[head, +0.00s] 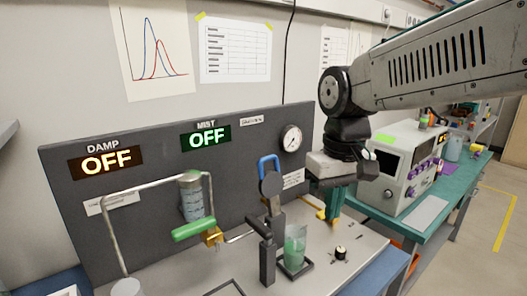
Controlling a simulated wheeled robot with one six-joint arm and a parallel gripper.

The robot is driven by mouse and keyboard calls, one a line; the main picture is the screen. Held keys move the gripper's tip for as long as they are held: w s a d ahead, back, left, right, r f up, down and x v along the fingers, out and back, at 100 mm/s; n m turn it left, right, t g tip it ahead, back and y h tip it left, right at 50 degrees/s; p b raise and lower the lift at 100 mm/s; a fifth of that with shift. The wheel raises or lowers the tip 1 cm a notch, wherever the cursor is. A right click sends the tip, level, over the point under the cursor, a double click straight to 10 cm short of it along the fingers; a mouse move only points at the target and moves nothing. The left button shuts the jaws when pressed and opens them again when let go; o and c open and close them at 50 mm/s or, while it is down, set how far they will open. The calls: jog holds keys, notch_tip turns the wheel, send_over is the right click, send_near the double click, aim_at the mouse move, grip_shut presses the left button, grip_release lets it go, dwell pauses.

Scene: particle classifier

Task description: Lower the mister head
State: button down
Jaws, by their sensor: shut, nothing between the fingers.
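I cannot tell for certain which part is the mister head.
The dark panel (235,185) has DAMP and MIST signs, both reading OFF, and a round gauge (291,139). A beaker of green liquid (295,248) stands left of my gripper. A small black knob (341,253) is on the bench. A grey instrument box (397,168) stands at right.

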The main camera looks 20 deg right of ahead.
jog(key=w+a+r+n+t, duration=0.15)
jog(key=w+r, duration=0.25)
jog(key=w, duration=0.5)
jog(key=w+a+r+n+y, duration=0.1)
jog(key=w+a+r, duration=0.2)
jog(key=w, duration=0.7)
jog(key=w+a+r+n+t, duration=0.15)
jog(key=w+r, duration=0.25)
jog(key=w, duration=0.5)
jog(key=a+x, duration=0.1)
jog(key=x, duration=1)
jog(key=shift+m, duration=0.3)
jog(key=shift+s+d+r, duration=0.1)
jog(key=shift+s+d, duration=0.2)
jog(key=shift+s, duration=0.35)
jog(key=shift+s+d+r, duration=0.15)
jog(key=shift+s+d, duration=0.15)
jog(key=shift+s, duration=0.35)
jog(key=shift+s+d+r, duration=0.1)
jog(key=shift+s+d, duration=0.15)
jog(key=shift+s, duration=0.4)
jog(key=shift+d, duration=0.1)
